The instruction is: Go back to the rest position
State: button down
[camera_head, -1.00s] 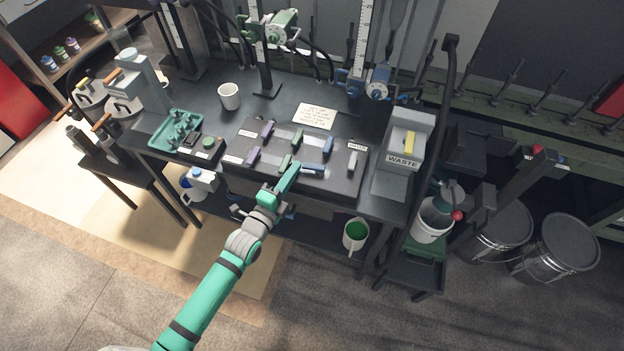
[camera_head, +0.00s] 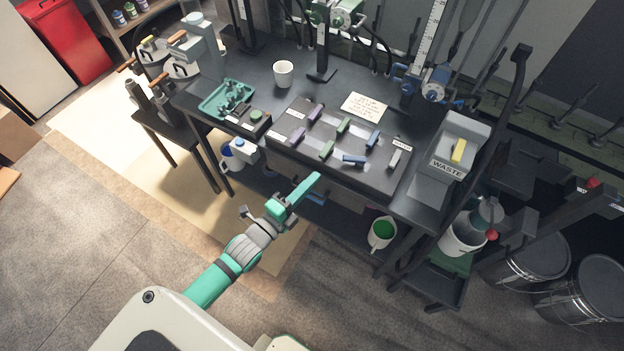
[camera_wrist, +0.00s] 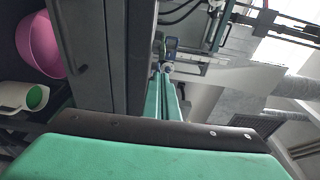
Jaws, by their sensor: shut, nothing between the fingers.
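My gripper (camera_head: 314,180) is teal and stands in front of the dark workbench (camera_head: 384,202), apart from the row of colored handles on its panel. Its fingers are together with nothing between them. In the wrist view the closed teal fingers (camera_wrist: 164,98) point away past the dark bench edge (camera_wrist: 128,60). My arm reaches up from the lower left of the head view and is partly bent.
The bench panel (camera_head: 285,150) carries several purple, green, blue and grey handles. A pitcher with green contents (camera_head: 382,233) is below. The floor at lower left is clear.

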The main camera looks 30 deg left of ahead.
dwell(0.3)
jog(key=s+d+f+n+g, duration=0.1)
jog(key=s+d+f+n, duration=0.1)
jog(key=s+d+n, duration=0.4)
jog(key=s+d+f+n+g+y, duration=0.1)
jog(key=s+d+n, duration=0.6)
jog(key=s+d, duration=0.4)
jog(key=s, duration=0.5)
jog(key=shift+s+d+f, duration=0.2)
jog(key=shift+s+f, duration=0.15)
jog(key=shift+f, duration=0.05)
jog(key=c, duration=2.5)
grip_release()
jog(key=s+d+r+n+y, duration=0.1)
jog(key=s+d+r+n, duration=0.1)
jog(key=d+n, duration=0.3)
jog(key=shift+s+d+r+n, duration=0.15)
jog(key=shift+d+r+n, duration=0.25)
jog(key=shift+d+r, duration=0.4)
jog(key=o, duration=0.8)
jog(key=shift+s+d+r+n, duration=0.1)
jog(key=shift+r+n, duration=0.05)
jog(key=shift+n, duration=0.15)
jog(key=shift+c, duration=0.3)
